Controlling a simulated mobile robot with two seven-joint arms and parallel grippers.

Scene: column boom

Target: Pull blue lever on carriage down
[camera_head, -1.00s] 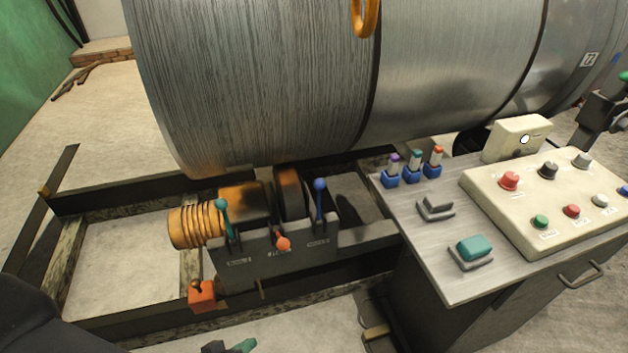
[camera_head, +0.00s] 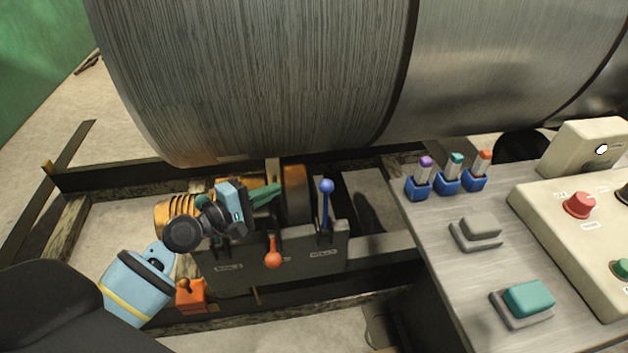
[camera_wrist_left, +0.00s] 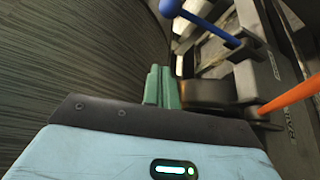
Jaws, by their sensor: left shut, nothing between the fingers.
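The blue lever (camera_head: 326,203) stands upright at the right end of the dark carriage box (camera_head: 290,258), its round knob on top. In the left wrist view the blue lever (camera_wrist_left: 205,22) shows at the top, ahead of the fingers and a little to the right. My left gripper (camera_head: 266,195) is shut and empty, to the left of the blue lever and apart from it. Its green fingers (camera_wrist_left: 161,87) are together in the left wrist view. The orange-red lever (camera_head: 273,252) tilts forward at the middle of the box. My left arm hides the teal lever's place. My right gripper is out of view.
The large metal cylinder (camera_head: 260,70) lies close behind the levers. A metal-topped console (camera_head: 450,270) with colored switches stands at the right. A small orange box (camera_head: 190,297) sits at the carriage's lower left, near my forearm. Dark frame beams surround the carriage.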

